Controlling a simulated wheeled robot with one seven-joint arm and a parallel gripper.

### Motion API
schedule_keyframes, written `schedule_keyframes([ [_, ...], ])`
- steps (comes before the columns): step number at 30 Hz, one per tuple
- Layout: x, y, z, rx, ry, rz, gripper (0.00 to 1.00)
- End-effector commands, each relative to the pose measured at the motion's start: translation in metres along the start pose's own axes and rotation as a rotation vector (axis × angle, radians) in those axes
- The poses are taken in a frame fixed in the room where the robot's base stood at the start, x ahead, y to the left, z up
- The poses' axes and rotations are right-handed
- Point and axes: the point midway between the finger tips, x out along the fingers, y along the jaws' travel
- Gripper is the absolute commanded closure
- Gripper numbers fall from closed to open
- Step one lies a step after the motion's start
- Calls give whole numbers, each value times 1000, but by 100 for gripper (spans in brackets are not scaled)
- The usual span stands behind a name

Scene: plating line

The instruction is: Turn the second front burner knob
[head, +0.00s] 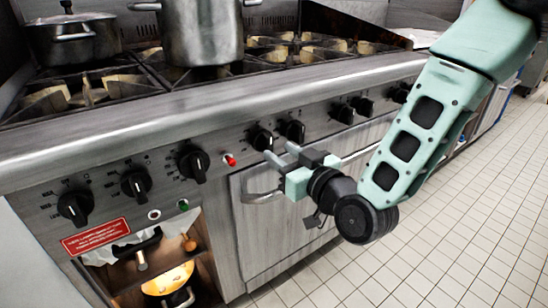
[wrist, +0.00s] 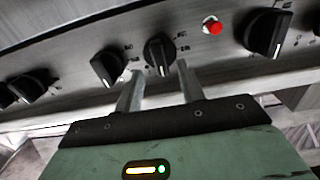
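A row of black burner knobs runs along the steel front panel of the range. Left of a red button, the head view shows a left knob (head: 75,207), a second knob (head: 136,183) and a third knob (head: 193,163). Right of the button is a pair, its left knob (head: 261,138) and its right knob (head: 292,131). My gripper (head: 279,152) is in front of this pair, fingers apart and empty. In the wrist view my gripper (wrist: 160,72) has a knob (wrist: 160,52) between its finger lines; contact cannot be told. The labels are too small to read.
The red button (head: 229,160) sits beside the pair and shows in the wrist view (wrist: 212,26). Below are an oven door handle (head: 262,197) and an open lit compartment (head: 200,250). Pots (head: 200,30) stand on the burners. The tiled floor (head: 440,220) is clear.

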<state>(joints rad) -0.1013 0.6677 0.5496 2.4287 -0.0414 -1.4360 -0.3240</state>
Motion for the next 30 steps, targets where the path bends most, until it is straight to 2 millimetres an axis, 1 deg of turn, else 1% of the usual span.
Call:
schedule_keyframes([
  [1, 9, 0, -2, 1, 3, 0, 61],
  [3, 18, -1, -1, 1, 1, -1, 61],
  [7, 30, -1, -1, 1, 0, -1, 61],
  [11, 35, -1, -1, 1, 0, -1, 61],
  [18, 36, -1, -1, 0, 0, -2, 61],
  [19, 36, -1, -1, 0, 0, -1, 66],
  [20, 36, -1, -1, 0, 0, -1, 75],
  [21, 36, -1, -1, 0, 0, -1, 86],
  [22, 36, 0, -1, 0, 0, -1, 94],
  [23, 36, -1, -1, 0, 0, -1, 100],
  [30, 36, -1, -1, -8, 0, -2, 100],
])
